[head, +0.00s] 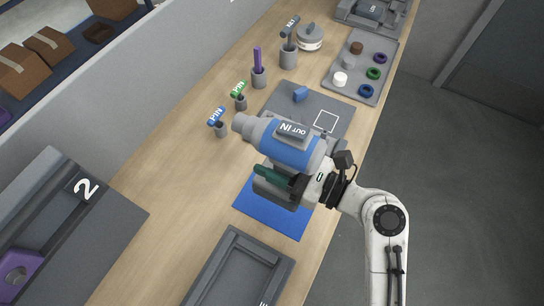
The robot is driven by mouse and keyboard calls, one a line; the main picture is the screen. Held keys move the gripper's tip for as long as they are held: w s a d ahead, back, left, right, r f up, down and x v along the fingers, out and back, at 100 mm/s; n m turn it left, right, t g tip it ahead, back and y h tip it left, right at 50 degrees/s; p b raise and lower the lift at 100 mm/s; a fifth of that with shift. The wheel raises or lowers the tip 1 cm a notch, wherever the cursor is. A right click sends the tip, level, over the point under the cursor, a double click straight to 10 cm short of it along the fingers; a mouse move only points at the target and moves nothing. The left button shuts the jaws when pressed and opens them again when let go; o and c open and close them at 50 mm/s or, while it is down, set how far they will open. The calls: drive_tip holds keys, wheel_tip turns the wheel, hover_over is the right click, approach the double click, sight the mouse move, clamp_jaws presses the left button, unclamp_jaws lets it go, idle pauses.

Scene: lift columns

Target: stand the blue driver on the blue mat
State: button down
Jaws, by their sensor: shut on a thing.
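The blue driver (283,142) is grey with a wide blue band and an "IN OUT" switch on its upper side. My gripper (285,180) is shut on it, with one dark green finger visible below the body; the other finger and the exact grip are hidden. The driver lies on its side in the air, its narrow nose pointing to the upper left. The blue mat (268,221) lies on the wooden bench below, its upper part covered by the driver and gripper. Nothing is seen standing on the visible part of the mat.
A grey board (334,108) with a small blue block (300,94) lies just beyond the driver. An empty grey tray (239,268) lies near the mat's lower edge. Labelled holders, including the blue pin (217,117), stand at left. The bench left of the mat is clear.

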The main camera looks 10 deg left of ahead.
drive_tip(key=shift+f+b, duration=3.2)
drive_tip(key=shift+b, duration=0.65)
drive_tip(key=shift+f, duration=1.35)
drive_tip(key=c, duration=0.8)
unclamp_jaws()
drive_tip(key=shift+c, duration=0.2)
drive_tip(key=o, duration=0.4)
drive_tip(key=shift+f, duration=0.2)
drive_tip(key=b+v, duration=0.2)
drive_tip(key=v, duration=0.9)
drive_tip(key=shift+r, duration=0.1)
